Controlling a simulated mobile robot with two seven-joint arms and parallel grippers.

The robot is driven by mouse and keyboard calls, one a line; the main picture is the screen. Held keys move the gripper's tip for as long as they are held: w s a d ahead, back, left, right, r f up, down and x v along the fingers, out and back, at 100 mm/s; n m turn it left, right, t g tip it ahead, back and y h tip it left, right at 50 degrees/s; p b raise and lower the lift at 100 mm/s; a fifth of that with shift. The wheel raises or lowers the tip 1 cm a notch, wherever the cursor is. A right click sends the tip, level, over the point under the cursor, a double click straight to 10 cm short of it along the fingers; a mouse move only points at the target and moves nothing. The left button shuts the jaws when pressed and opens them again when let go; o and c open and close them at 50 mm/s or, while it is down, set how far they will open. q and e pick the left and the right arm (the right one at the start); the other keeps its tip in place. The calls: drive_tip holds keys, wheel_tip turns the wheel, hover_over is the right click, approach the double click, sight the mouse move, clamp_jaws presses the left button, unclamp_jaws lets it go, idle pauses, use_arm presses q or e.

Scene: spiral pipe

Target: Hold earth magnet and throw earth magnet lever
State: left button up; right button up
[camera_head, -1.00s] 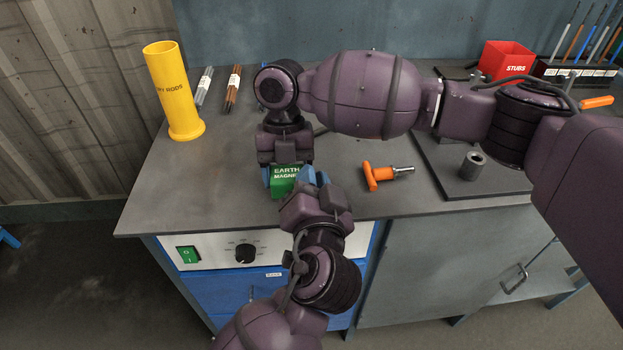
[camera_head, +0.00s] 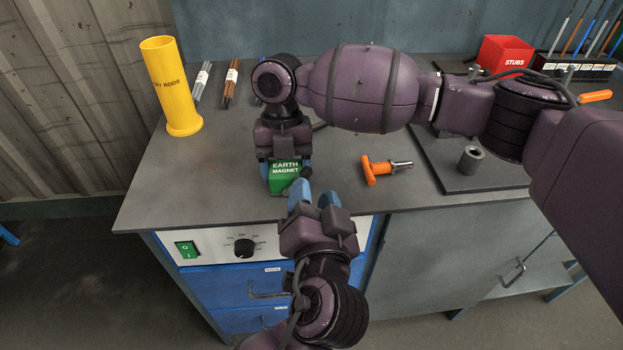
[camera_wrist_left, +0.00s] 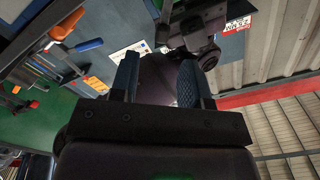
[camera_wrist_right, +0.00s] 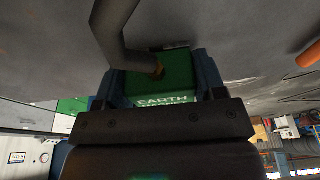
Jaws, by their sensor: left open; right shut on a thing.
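The earth magnet (camera_head: 284,178) is a green block with white lettering on the grey bench top, near its front edge. My right gripper (camera_head: 285,172) comes down from above and is shut on it; the right wrist view also shows the green block (camera_wrist_right: 165,85) between the fingers. A dark round knob (camera_head: 306,173), possibly the lever's end, sticks out on the block's right side. In the right wrist view a bent grey rod (camera_wrist_right: 118,35) meets the block at a brass fitting. My left gripper (camera_head: 315,198) is open and empty, just in front of the knob and apart from it.
An orange-handled tool (camera_head: 385,169) lies to the right of the magnet. A yellow rod tube (camera_head: 171,90) stands at the back left. A grey metal ring (camera_head: 471,160) sits on a dark plate at the right. The blue cabinet's control panel (camera_head: 220,248) is below the bench edge.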

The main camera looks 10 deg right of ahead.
use_arm(q)
drive_tip(key=s, duration=0.7)
drive_tip(key=shift+s, duration=0.25)
use_arm(e)
drive_tip(key=o, duration=1.1)
drive_tip(key=shift+r, duration=0.1)
